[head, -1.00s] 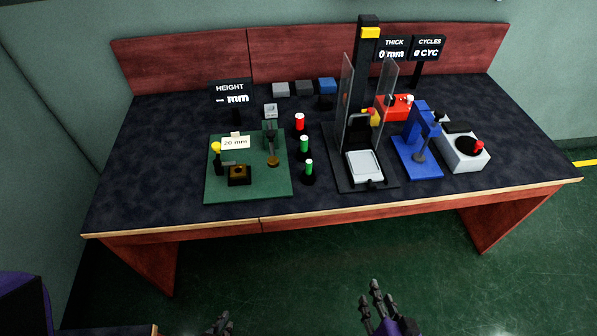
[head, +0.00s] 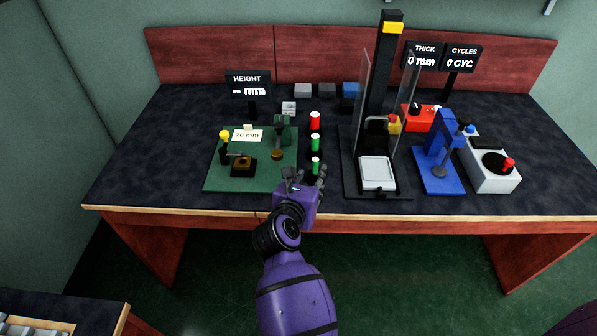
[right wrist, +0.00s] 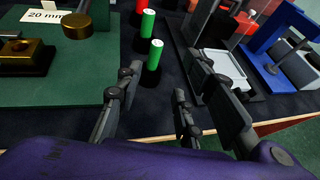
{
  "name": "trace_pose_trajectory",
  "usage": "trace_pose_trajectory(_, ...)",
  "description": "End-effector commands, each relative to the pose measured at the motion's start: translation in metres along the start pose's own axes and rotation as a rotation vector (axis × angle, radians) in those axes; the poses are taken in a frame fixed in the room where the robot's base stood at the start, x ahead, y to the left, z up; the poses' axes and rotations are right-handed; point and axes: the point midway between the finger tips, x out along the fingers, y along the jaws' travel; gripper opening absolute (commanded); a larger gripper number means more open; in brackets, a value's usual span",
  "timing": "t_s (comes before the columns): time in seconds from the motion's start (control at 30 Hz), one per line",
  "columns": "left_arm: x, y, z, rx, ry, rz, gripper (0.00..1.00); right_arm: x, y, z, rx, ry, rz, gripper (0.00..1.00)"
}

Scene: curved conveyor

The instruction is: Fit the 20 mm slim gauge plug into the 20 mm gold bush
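The gold bush (head: 243,168) is a squat gold block on the green plate (head: 216,183), beside a yellow-knobbed clamp and behind it a "20 mm" card (head: 247,135). It also shows in the right wrist view (right wrist: 20,63) with a dark hole on top. Plugs with black lower parts stand in a row right of the plate: one red (head: 315,120), two green, the near green one (head: 316,165) and the middle one (head: 315,142). Their sizes cannot be read. My right gripper (head: 306,176) is open and empty, just short of the near green plug (right wrist: 155,50). My left gripper is out of view.
A gauge stand with clear side panels and a white platform (head: 377,172) stands right of the plugs. Further right are a blue press (head: 440,168) and a grey box (head: 490,175). A brass-footed gauge (head: 277,155) stands on the plate. The table's front left is clear.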

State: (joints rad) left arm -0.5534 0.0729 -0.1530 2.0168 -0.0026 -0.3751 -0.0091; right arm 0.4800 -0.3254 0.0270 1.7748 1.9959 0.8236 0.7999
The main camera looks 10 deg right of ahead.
Motion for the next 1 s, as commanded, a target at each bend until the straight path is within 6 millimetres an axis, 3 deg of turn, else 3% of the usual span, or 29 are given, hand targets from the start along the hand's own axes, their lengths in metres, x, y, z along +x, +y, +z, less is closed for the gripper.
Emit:
trace_pose_trajectory(0.37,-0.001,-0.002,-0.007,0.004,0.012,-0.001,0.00,0.035,0.007,0.001,0.033,0.019,0.008,0.35)
trace_pose_trajectory(0.63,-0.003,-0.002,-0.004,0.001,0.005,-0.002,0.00,0.073,0.007,0.002,0.031,0.019,0.008,0.35)
trace_pose_trajectory(0.93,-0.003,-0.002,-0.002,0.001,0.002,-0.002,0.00,0.078,0.007,0.001,0.032,0.020,0.008,0.35)
trace_pose_trajectory(1.0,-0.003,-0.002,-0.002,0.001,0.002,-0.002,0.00,0.078,0.007,0.001,0.032,0.020,0.008,0.27)
